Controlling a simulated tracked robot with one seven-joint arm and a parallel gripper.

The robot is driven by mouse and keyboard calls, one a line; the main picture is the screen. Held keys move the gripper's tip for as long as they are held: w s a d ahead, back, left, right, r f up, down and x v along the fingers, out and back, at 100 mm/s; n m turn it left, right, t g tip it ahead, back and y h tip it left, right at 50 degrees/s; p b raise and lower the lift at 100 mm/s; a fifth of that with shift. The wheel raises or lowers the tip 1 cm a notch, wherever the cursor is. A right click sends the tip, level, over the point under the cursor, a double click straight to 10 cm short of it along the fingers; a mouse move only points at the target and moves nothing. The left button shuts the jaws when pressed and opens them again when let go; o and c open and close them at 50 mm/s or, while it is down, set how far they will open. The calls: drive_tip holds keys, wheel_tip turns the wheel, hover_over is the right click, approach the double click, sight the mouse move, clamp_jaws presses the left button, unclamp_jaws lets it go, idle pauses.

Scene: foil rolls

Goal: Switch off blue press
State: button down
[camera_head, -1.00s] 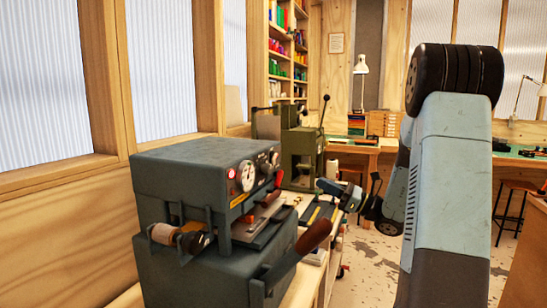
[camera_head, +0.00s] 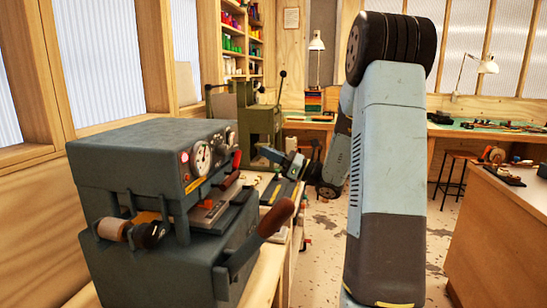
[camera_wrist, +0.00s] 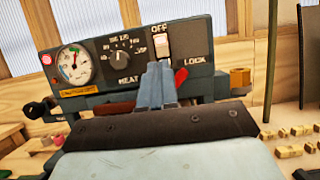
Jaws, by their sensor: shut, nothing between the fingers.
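The blue press is a dark blue-grey block machine (camera_head: 135,150) at the left of the head view, with a brown-handled lever (camera_head: 275,218). In the wrist view its front panel (camera_wrist: 95,75) carries a gauge, a HEAT knob (camera_wrist: 121,58), a glowing red lamp (camera_wrist: 46,60) and a pale switch (camera_wrist: 162,43) under the word OFF. My gripper (camera_wrist: 158,68) is shut and empty. Its tips appear just below the switch in the wrist view and cover part of the panel; I cannot tell if they touch. In the head view my gripper (camera_head: 268,155) is right of the press.
A green press (camera_head: 258,120) stands behind on the same bench. A wooden cabinet (camera_head: 500,230) is at the right. Open floor lies between it and the bench.

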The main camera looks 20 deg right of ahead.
sight(231, 139)
drive_tip(key=x, duration=0.9)
drive_tip(key=shift+w+a, duration=0.2)
drive_tip(key=shift+a, duration=0.05)
drive_tip(key=shift+r, duration=0.1)
